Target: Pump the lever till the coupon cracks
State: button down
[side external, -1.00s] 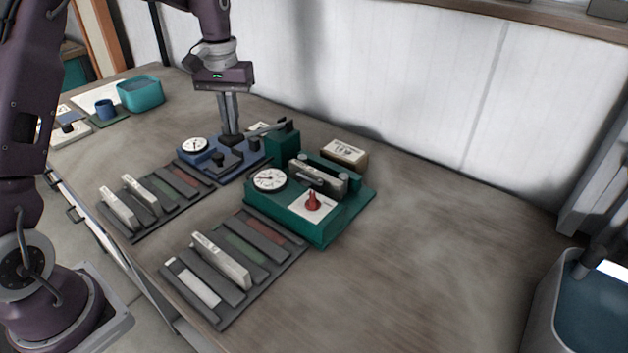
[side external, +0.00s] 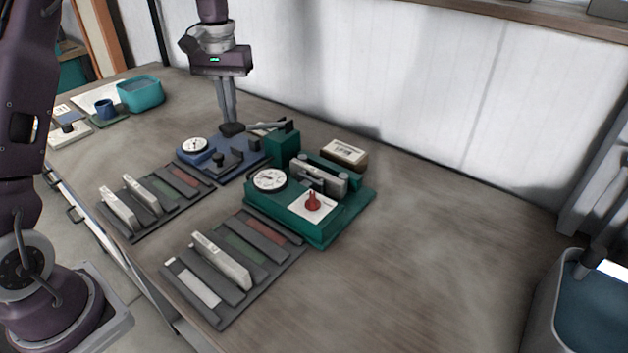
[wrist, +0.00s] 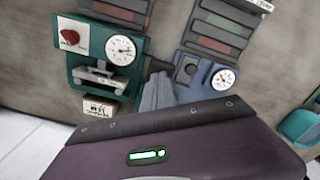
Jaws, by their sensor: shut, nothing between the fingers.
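The green press (side external: 285,207) stands mid-table with a white dial gauge (side external: 269,179) and a red knob (side external: 312,202). A pale grey coupon (side external: 318,175) lies across its supports; I cannot make out a crack. The lever (side external: 265,126) runs left from the press's rear block, about level, ending in a dark grip (side external: 232,129). My gripper (side external: 229,120) is shut and empty, its fingertips right at the grip; whether they touch is unclear. The wrist view shows the shut fingers (wrist: 158,92) beside the green press (wrist: 108,72), with its gauge (wrist: 121,49).
A blue device with a dial (side external: 194,146) sits just below the lever grip. Two racks of strips (side external: 222,322) (side external: 133,236) lie in front. A small labelled box (side external: 344,152) stands behind the press. The table's right side is clear; a grey bin (side external: 548,300) stands at far right.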

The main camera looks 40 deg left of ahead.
aim_at(234, 136)
dwell(0.4)
dwell(1.5)
jog(key=shift+f, duration=3.35)
notch_tip(234, 136, up, 7)
jog(key=shift+f, duration=0.15)
